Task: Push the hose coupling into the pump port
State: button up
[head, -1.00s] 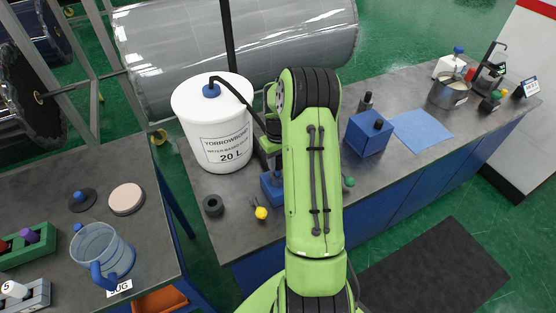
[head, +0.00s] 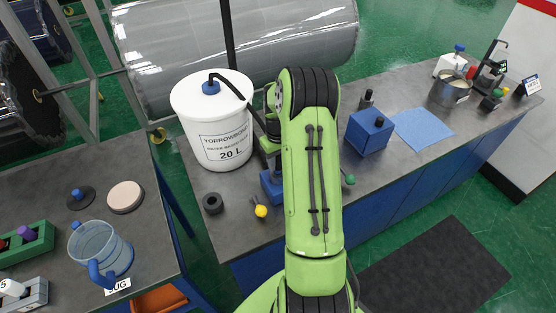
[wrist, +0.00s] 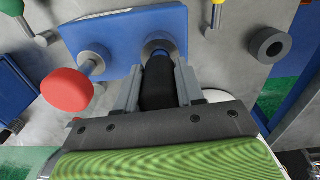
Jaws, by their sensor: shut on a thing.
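My gripper (wrist: 158,88) is shut on the black hose coupling (wrist: 158,82), one grey finger on each side of it. The coupling points at the pump port (wrist: 158,46), a grey ring on the blue pump block (wrist: 112,30). Its front end is at the ring's mouth, with a little blue showing there. I cannot tell how deep it sits. In the head view the pump block (head: 271,188) is partly hidden by my arm, which also hides my gripper and the coupling. The black hose (head: 232,85) runs from the white drum (head: 212,120) towards them.
A red knob (wrist: 67,90) on a grey stem stands out from the pump block, left of my gripper. A dark ring (wrist: 270,45) and a yellow-ended piece (head: 261,211) lie on the bench nearby. A blue box (head: 369,132) stands right of my arm.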

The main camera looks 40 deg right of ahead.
jog(key=shift+f+b, duration=0.5)
jog(key=shift+f, duration=0.15)
jog(key=o, duration=1.1)
jog(key=shift+r, duration=0.1)
jog(key=shift+c, duration=0.2)
notch_tip(320, 180, up, 16)
jog(key=shift+p, duration=0.45)
